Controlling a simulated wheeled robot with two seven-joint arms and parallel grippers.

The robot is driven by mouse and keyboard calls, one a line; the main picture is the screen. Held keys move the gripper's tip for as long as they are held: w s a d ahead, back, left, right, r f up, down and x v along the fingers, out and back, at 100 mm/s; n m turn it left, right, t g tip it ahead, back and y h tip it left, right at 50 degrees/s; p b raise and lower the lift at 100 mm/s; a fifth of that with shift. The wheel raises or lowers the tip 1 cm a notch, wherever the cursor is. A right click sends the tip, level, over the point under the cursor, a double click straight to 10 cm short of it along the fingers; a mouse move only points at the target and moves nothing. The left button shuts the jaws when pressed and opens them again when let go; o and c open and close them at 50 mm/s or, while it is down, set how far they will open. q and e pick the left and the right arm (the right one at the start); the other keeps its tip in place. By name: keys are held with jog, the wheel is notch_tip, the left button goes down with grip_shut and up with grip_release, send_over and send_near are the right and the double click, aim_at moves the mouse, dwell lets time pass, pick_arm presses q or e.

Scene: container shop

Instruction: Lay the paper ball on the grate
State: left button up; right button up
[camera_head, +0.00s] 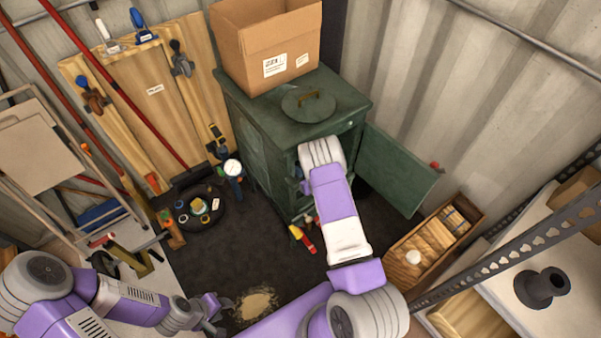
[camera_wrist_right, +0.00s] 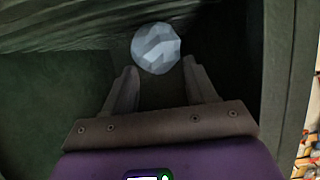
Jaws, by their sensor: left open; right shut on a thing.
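My right arm reaches into the open front of the green stove (camera_head: 285,150) in the head view, so its gripper is hidden there. In the right wrist view my right gripper (camera_wrist_right: 158,65) is shut on the paper ball (camera_wrist_right: 156,48), a pale crumpled ball at its fingertips. Dark green walls surround the ball, with a ridged dark surface (camera_wrist_right: 70,30) at the upper left. I cannot tell whether that surface is the grate. My left gripper (camera_head: 219,312) is open and empty, low over the floor in the head view.
The stove door (camera_head: 400,175) stands open to the right. A cardboard box (camera_head: 265,50) sits on the stove top. A wooden crate (camera_head: 405,282) stands at the right, near a metal shelf rail. A round dark tray (camera_head: 183,222) with small items lies left of the stove.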

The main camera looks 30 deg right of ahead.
jog(key=o, duration=1.1)
jog(key=p+v, duration=0.2)
jog(key=v, duration=0.5)
jog(key=shift+s+p, duration=0.3)
jog(key=shift+p, duration=0.1)
jog(key=shift+r, duration=0.1)
